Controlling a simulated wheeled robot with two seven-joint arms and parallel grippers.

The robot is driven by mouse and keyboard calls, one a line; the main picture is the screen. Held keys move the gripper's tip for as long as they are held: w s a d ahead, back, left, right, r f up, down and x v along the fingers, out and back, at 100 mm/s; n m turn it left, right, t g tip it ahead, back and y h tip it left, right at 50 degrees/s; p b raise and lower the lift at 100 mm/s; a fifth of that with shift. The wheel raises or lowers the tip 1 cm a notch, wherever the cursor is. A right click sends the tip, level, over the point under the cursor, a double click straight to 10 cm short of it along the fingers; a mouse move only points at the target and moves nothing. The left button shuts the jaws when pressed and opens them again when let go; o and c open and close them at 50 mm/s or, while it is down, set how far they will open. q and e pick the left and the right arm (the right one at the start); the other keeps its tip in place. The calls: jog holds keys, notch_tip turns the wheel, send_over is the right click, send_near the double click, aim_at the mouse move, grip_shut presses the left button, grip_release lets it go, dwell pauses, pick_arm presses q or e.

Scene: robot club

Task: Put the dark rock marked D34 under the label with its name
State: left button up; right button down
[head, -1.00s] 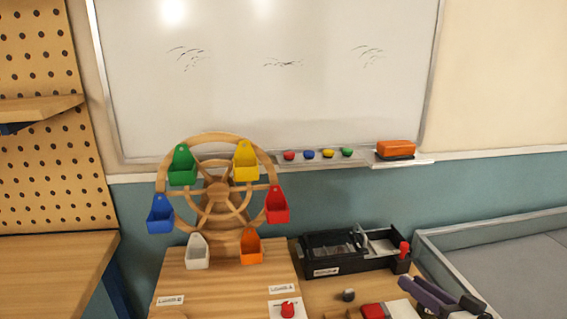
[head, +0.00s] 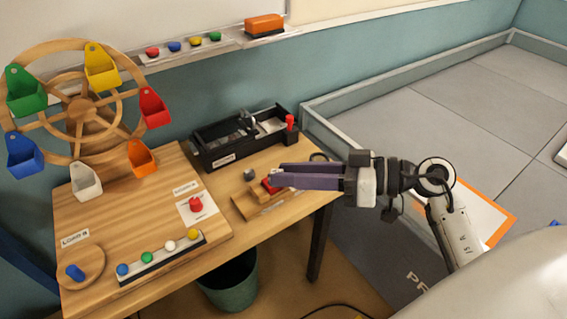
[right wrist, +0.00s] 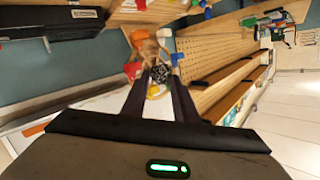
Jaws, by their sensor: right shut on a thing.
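My right gripper (head: 276,175) reaches in from the right over the desk's right part, its purple fingers pointing left. In the right wrist view a small dark speckled thing (right wrist: 159,75), which looks like the dark rock, sits between its fingertips. Its mark is too small to read. A third label (head: 223,160) is on the black machine. Their text is too small to read surely. My left gripper is out of view.
The black machine (head: 215,139) stands at the desk's back. A wooden block with a red part (head: 252,206) is below my fingers. A red button (head: 196,204), a row of coloured balls (head: 146,257) and a Ferris wheel (head: 60,137) occupy the left board.

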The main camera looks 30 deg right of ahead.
jog(key=w+d+f+m+t+h, duration=0.4)
jog(key=w+d+f+m+h, duration=0.2)
jog(key=w+d, duration=0.6)
notch_tip(320, 180, down, 4)
jog(key=shift+w+d+r+m+h, duration=0.2)
jog(key=shift+w+d+m+h, duration=0.15)
jog(key=shift+w+h, duration=0.65)
jog(key=shift+f, duration=0.1)
notch_tip(320, 180, down, 8)
jog(key=b, duration=0.4)
jog(key=shift+f, duration=0.7)
jog(key=shift+f, duration=0.15)
jog(key=shift+f, duration=0.1)
jog(key=c, duration=1.4)
grip_release()
jog(key=shift+s, duration=0.1)
